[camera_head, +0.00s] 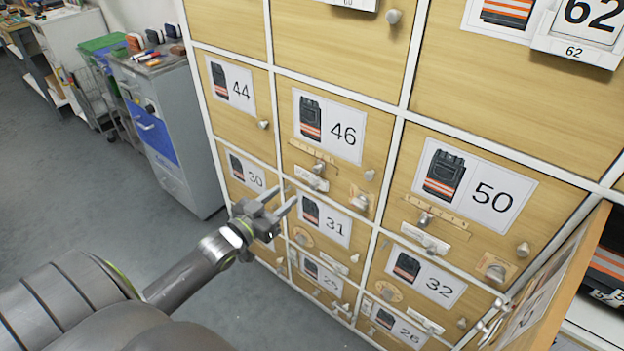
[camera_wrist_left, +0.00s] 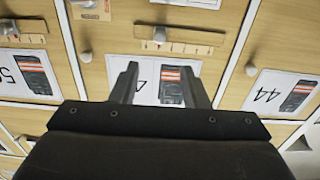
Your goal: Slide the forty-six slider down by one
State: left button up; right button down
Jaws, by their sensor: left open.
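The forty-six door is in the middle of the head view, with its numbered picture label (camera_head: 330,125). Below the label, the forty-six slider knob (camera_head: 319,167) sits by a light scale strip (camera_head: 306,150), with a white tag (camera_head: 312,180) under it. In the left wrist view, which is upside down, the slider knob (camera_wrist_left: 159,35) lies toward the left part of its strip (camera_wrist_left: 192,36). My left gripper (camera_head: 283,196) is open and empty, below and left of the slider in the head view. In the left wrist view its fingers (camera_wrist_left: 160,68) point toward the slider, apparently without touching it.
The fifty door (camera_head: 488,195) has a similar slider (camera_head: 425,219) to the right. A round knob (camera_head: 369,175) sits beside the forty-six slider. An open door (camera_head: 545,290) juts out at lower right. A grey cabinet (camera_head: 165,130) stands left; the floor (camera_head: 60,200) is clear.

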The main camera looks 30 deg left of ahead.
aim_at(315, 170)
pick_arm(q)
jog(key=w+b, duration=0.1)
jog(key=w, duration=0.2)
jog(key=w+b, duration=0.1)
jog(key=w, duration=0.2)
jog(key=w+b, duration=0.2)
jog(key=w, duration=0.2)
jog(key=shift+d+f, duration=0.1)
jog(key=shift+d, duration=0.25)
jog(key=shift+w+d, duration=0.1)
jog(key=shift+w, duration=0.75)
jog(key=shift+c, duration=0.7)
grip_shut()
